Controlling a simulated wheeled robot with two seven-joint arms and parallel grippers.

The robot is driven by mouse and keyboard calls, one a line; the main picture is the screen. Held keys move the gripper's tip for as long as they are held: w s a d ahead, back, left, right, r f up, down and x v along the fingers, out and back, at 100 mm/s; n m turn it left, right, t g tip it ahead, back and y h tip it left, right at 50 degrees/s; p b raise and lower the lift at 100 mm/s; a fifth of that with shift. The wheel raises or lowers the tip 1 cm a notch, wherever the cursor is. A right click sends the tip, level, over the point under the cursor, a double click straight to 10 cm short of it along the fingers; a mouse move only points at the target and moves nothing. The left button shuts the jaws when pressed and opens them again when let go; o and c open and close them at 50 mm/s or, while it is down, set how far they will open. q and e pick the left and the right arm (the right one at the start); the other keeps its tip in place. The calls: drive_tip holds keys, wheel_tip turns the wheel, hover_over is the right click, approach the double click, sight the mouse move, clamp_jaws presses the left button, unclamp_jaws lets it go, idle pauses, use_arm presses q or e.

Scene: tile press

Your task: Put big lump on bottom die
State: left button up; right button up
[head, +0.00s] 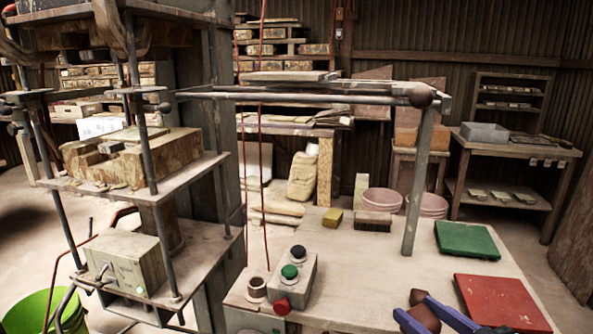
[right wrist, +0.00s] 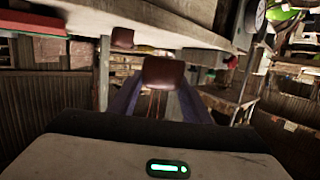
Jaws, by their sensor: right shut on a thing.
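My right gripper (head: 428,317) is at the bottom edge of the head view, over the front of the table beside the red board. Its blue fingers are shut on a brown lump (head: 424,311), partly cut off by the frame. In the right wrist view the lump (right wrist: 164,72) sits between the fingertips (right wrist: 160,90). The bottom die (head: 146,168), a worn tan block with grey pieces on top, rests on the press's middle shelf at the left, well apart from the lump. My left gripper is not in view.
Press posts (head: 143,140) stand around the die. A control box (head: 292,278) with buttons, a yellow sponge (head: 334,218), a brush (head: 372,221), a green board (head: 467,240) and a red board (head: 500,303) lie on the table. An upright post (head: 418,185) carries a long bar. The table's middle is clear.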

drive_tip(key=s+f+n+g+y, duration=0.1)
drive_tip(key=s+a+f+n+g+y, duration=0.1)
drive_tip(key=s+y, duration=0.1)
drive_tip(key=s+a+f+n+y+b, duration=0.1)
drive_tip(key=n+y, duration=0.1)
drive_tip(key=shift+s+a+f+g, duration=0.1)
drive_tip(key=shift+s+f+g, duration=0.25)
drive_tip(key=shift+s+g, duration=0.05)
drive_tip(key=s+d+r+n+g+y, duration=0.1)
drive_tip(key=s+n+g+y, duration=0.1)
drive_tip(key=s, duration=0.4)
drive_tip(key=shift+s+d+r+n+g+b, duration=0.2)
drive_tip(key=shift+r+n+g+b, duration=0.1)
drive_tip(key=shift+b, duration=0.1)
